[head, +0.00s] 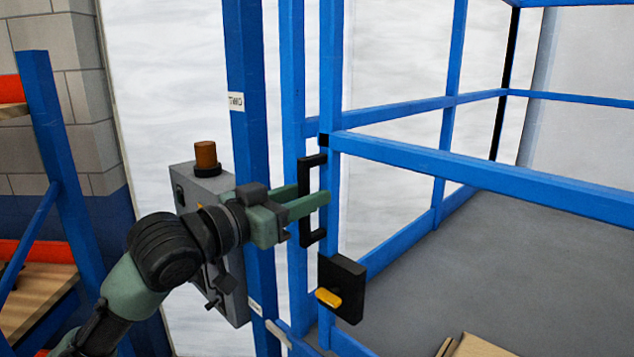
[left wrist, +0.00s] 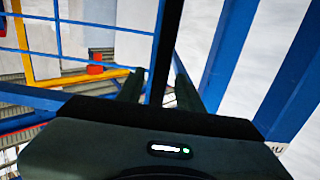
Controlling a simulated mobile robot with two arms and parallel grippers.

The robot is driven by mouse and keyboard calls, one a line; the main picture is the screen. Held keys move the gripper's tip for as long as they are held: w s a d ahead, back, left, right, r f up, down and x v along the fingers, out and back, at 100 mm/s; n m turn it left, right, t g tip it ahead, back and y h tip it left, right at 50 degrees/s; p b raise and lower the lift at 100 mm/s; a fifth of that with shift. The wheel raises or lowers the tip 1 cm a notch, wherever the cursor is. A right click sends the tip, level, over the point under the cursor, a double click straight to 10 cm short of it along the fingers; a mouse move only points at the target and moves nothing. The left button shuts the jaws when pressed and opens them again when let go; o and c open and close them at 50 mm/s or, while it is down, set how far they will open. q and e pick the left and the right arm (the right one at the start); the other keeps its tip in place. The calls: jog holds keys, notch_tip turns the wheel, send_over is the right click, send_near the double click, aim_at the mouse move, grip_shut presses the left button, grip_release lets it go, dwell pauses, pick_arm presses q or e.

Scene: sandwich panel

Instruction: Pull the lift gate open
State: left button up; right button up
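The lift gate (head: 430,158) is a blue tubular frame in the head view. A black upright pull handle (head: 305,172) is fixed at its near post. Below it is a black latch box (head: 345,283) with a yellow knob (head: 328,298). My left gripper (head: 314,195) is at the middle of the handle, with its green fingers apart, one on each side of it. In the left wrist view a dark bar, apparently the handle (left wrist: 157,72), stands between the fingers (left wrist: 158,80). I cannot tell whether they touch it. My right gripper is not in view.
A blue post (head: 250,130) and a grey control box (head: 203,185) with an orange-brown button stand left of the gate. Shelving (head: 45,110) is at the far left. Grey floor (head: 500,250) lies beyond the gate rails. A wooden board (head: 475,347) shows at the bottom.

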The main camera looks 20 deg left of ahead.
pick_arm(q)
jog(key=shift+p+x, duration=0.4)
jog(key=shift+x, duration=0.85)
jog(key=shift+d, duration=0.15)
grip_shut()
jog(key=shift+r, duration=0.1)
